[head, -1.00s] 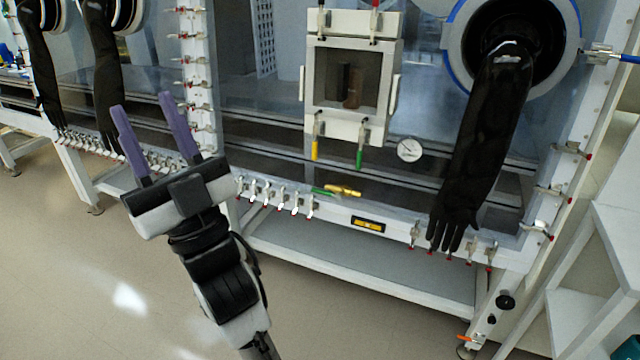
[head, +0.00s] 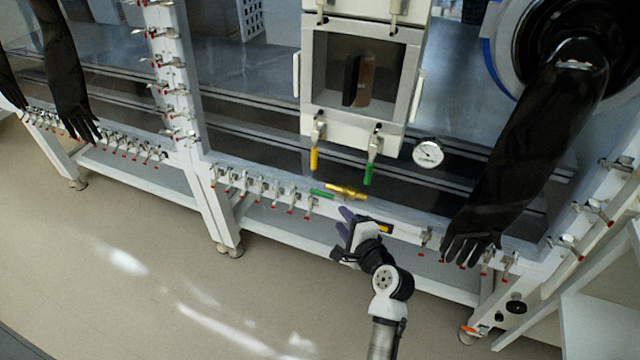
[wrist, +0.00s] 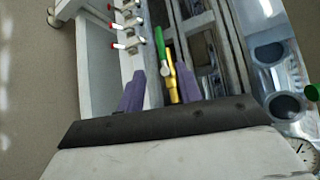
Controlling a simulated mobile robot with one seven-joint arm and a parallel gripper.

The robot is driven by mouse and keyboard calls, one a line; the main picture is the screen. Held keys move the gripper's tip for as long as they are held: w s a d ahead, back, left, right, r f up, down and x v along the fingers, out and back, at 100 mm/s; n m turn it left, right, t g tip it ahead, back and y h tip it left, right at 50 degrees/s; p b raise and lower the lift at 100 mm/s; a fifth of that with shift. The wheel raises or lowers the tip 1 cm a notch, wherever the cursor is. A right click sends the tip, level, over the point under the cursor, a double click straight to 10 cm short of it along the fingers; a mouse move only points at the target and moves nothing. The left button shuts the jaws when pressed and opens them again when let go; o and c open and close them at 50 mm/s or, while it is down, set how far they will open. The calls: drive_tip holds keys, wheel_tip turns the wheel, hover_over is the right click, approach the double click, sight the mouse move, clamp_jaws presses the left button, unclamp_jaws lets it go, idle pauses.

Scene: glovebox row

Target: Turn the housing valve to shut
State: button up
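The housing valve has a brass body (head: 346,191) on the lower front rail below the small hatch. Its green lever (head: 321,193) points left, roughly in line with the body. In the wrist view the brass body (wrist: 172,88) shows between my fingers and beyond them, with the green lever (wrist: 165,48) further off. My gripper (head: 343,221) is just below and in front of the valve. Its purple fingers are apart and empty in the wrist view (wrist: 161,88). I see no contact with the valve.
A hatch (head: 308,110) with yellow (head: 314,159) and green (head: 368,173) clamp handles is above the valve. A round gauge (head: 428,154) is to its right. A black glove (head: 520,150) hangs at right. Red-tipped clamps (head: 262,190) line the rail at left. Open floor lies in front.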

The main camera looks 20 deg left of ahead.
sight(323, 196)
drive_tip(key=p+x, duration=0.2)
drive_tip(key=x, duration=1.1)
drive_tip(key=shift+w+a+r, duration=0.15)
drive_tip(key=shift+a, duration=0.05)
drive_tip(key=shift+c, duration=0.2)
clamp_jaws()
